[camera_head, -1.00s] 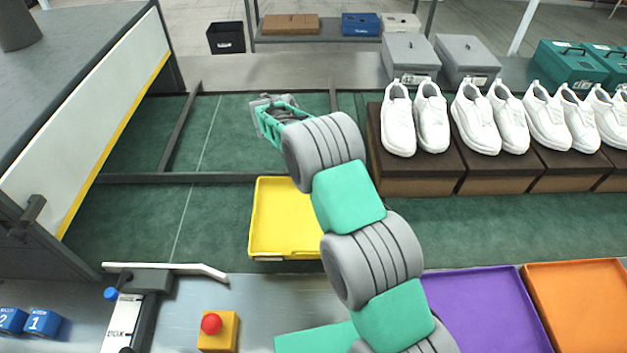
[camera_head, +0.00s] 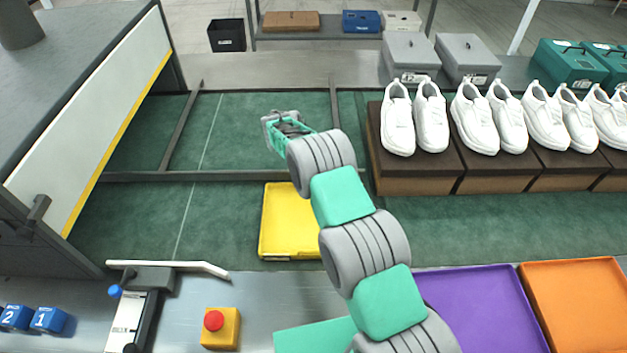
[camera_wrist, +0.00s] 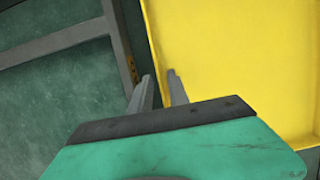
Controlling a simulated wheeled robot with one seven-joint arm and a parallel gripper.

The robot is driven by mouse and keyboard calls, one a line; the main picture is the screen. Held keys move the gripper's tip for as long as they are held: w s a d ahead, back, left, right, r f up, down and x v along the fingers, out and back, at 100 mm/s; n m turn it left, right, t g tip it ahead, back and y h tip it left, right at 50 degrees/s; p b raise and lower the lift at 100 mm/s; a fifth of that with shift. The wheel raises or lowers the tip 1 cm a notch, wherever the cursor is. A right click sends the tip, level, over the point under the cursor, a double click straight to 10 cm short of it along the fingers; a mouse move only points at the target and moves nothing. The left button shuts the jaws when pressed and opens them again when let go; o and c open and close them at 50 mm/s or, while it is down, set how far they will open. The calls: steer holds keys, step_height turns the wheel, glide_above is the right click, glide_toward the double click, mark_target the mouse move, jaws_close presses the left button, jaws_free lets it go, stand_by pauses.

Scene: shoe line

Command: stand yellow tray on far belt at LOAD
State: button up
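The yellow tray (camera_head: 280,230) lies on the green near belt (camera_head: 220,225), empty where visible. My arm hides its right part in the head view. In the wrist view the tray (camera_wrist: 240,60) fills the right side. My gripper (camera_head: 278,122) is high in the head view, up and to the left of my wrist. In the wrist view its two fingers (camera_wrist: 160,78) stand apart, with the tray's far edge passing between them in the picture. I cannot tell whether they touch it. The green far belt (camera_head: 260,150) lies beyond a dark divider rail (camera_head: 225,176). I see no readable LOAD mark.
Dark cross rails (camera_head: 181,130) divide the far belt. Brown boxes (camera_head: 412,180) topped with white shoes (camera_head: 398,120) stand to the right. Purple (camera_head: 485,300) and orange (camera_head: 580,290) trays lie at the front right. A red button (camera_head: 213,321) sits at the front.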

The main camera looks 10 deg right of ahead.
steer(key=shift+o, duration=0.3)
step_height(320, 180, up, 20)
steer(key=a+m+p, duration=0.2)
steer(key=s+d+r+m+t+y, duration=0.15)
steer(key=s+d+r+m, duration=0.3)
steer(key=s+r, duration=0.55)
steer(key=s+a+m+t+y, duration=0.1)
steer(key=s+m, duration=0.8)
steer(key=s, duration=1.1)
steer(key=a+r+t, duration=0.1)
steer(key=t, duration=0.1)
steer(key=shift+s+a+t+y, duration=0.25)
steer(key=shift+a+t+y, duration=0.1)
